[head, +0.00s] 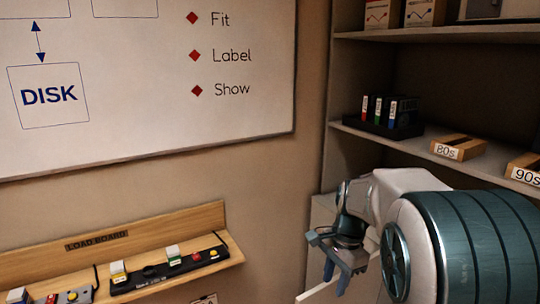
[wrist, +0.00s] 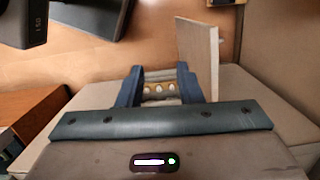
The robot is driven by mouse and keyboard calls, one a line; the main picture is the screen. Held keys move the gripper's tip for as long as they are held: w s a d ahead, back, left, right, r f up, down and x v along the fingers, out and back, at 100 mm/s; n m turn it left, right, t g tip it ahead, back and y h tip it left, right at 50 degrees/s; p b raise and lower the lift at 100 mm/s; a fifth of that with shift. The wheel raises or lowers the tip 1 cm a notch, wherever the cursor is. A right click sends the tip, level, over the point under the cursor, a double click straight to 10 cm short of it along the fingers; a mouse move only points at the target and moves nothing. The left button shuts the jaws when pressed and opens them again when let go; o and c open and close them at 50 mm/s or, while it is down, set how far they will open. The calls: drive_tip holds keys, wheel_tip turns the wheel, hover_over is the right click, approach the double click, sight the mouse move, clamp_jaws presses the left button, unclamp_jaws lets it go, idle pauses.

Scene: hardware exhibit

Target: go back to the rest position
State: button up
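A pale upright panel (wrist: 203,62) stands just to the right of the fingers in the wrist view. Wooden floor (wrist: 150,38) shows beyond them.
A load board (head: 150,237) with several coloured parts is at lower left. A shelf unit (head: 430,37) at right holds a black rack (head: 380,127) and wooden blocks marked 80s (head: 458,147) and 90s (head: 524,172). A whiteboard (head: 140,80) hangs on the wall.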

drive_tip(key=s+r+n+t+h, duration=0.1)
drive_tip(key=s+n+t, duration=0.2)
drive_tip(key=s+n, duration=0.9)
drive_tip(key=s, duration=0.5)
drive_tip(key=shift+s+n+t, duration=0.3)
drive_tip(key=shift+s, duration=0.1)
drive_tip(key=shift+r, duration=0.1)
